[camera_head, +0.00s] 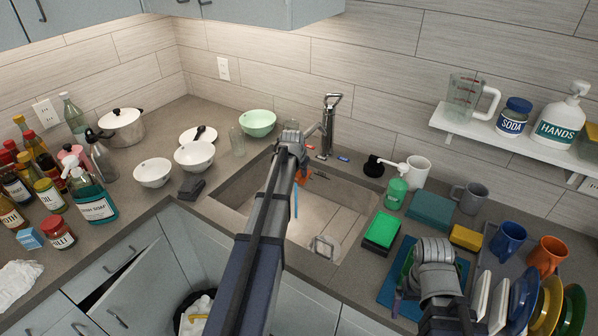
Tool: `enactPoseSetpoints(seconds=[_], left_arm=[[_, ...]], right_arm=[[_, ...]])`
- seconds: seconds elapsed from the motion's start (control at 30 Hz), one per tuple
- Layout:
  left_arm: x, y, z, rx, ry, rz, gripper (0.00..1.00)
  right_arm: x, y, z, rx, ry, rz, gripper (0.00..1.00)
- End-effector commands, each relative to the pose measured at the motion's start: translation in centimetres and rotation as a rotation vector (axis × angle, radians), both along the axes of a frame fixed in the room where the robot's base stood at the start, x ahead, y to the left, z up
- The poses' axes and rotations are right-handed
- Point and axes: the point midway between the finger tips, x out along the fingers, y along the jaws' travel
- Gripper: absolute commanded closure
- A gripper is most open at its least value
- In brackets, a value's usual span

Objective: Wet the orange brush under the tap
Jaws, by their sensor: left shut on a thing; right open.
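The tap (329,120) stands behind the sink (232,186), its spout reaching left toward my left gripper. My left gripper (291,143) is over the back of the sink, close to the spout end. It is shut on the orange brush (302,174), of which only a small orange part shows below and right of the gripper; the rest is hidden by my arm. A thin blue streak shows beside the arm in the basin; I cannot tell if it is water. My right gripper (435,252) is open and empty over the counter right of the sink.
A green sponge (381,229), a green soap bottle (395,193) and a blue mat (388,291) lie right of the sink. A rack of plates (547,305) is at the far right. Bowls (194,155) stand left. A small clear glass (324,247) is in the sink.

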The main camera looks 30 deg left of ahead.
Motion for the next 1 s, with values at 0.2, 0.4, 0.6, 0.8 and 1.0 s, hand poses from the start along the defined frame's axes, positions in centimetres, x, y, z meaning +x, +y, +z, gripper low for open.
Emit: enactPoseSetpoints(seconds=[0.2, 0.4, 0.6, 0.8, 1.0], left_arm=[[-0.1, 0.0, 0.0, 0.0, 0.0, 0.0, 1.0], [-1.2, -0.4, 0.0, 0.0, 0.0, 0.0, 1.0], [-2.7, -0.8, 0.0, 0.0, 0.0, 0.0, 1.0], [-4.1, -1.3, 0.0, 0.0, 0.0, 0.0, 1.0], [-5.6, -1.7, 0.0, 0.0, 0.0, 0.0, 1.0]], right_arm=[[0.0, 0.0, 0.0, 0.0, 0.0, 0.0, 0.03], [0.0, 0.0, 0.0, 0.0, 0.0, 0.0, 0.03], [0.0, 0.0, 0.0, 0.0, 0.0, 0.0, 0.03], [0.0, 0.0, 0.0, 0.0, 0.0, 0.0, 0.03], [0.0, 0.0, 0.0, 0.0, 0.0, 0.0, 0.03]])
